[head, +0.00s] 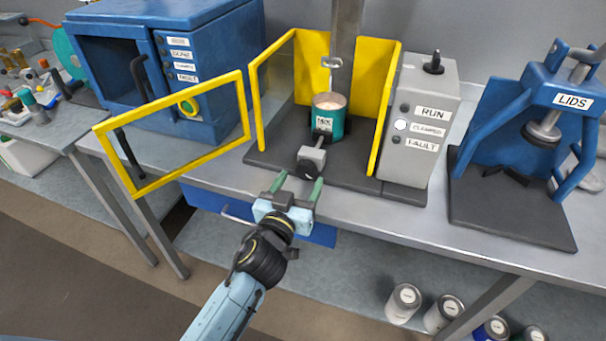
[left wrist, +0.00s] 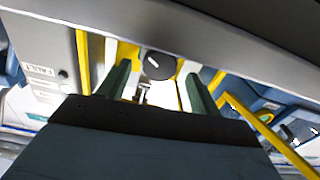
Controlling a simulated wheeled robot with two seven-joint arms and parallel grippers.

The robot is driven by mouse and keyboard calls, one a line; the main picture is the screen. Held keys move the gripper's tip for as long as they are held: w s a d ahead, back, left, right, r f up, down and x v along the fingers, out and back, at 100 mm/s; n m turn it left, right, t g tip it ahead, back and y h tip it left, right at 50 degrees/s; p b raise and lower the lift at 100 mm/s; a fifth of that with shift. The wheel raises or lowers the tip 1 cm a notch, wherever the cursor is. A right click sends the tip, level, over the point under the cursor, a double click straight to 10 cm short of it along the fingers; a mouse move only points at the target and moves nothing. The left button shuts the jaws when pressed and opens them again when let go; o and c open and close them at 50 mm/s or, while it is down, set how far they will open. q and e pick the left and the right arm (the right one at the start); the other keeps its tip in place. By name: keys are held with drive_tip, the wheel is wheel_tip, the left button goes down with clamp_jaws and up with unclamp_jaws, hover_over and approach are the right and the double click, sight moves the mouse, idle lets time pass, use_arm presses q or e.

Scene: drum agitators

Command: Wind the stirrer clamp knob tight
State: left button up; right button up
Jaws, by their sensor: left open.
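The stirrer clamp knob (head: 306,170) is dark and round, on the front of a small grey clamp block (head: 313,155) before a teal tin (head: 328,117). In the left wrist view the knob (left wrist: 158,65) shows between the two green fingers, beyond their tips. My left gripper (head: 298,180) is open and empty, its fingers pointing at the knob from the front edge of the bench. I cannot tell from these views whether a finger touches the knob. The left gripper also shows in the left wrist view (left wrist: 155,75). My right gripper is not in view.
Yellow guard panels (head: 384,100) flank the stirrer, and a yellow framed door (head: 170,135) stands swung open at left. A grey control box (head: 420,118) labelled RUN, CLAMPED and FAULT stands right, its middle lamp white. A blue lid press (head: 540,130) is farther right.

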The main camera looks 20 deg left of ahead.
sight(307, 168)
use_arm(q)
drive_tip(key=shift+w, duration=1.45)
drive_tip(key=c, duration=1)
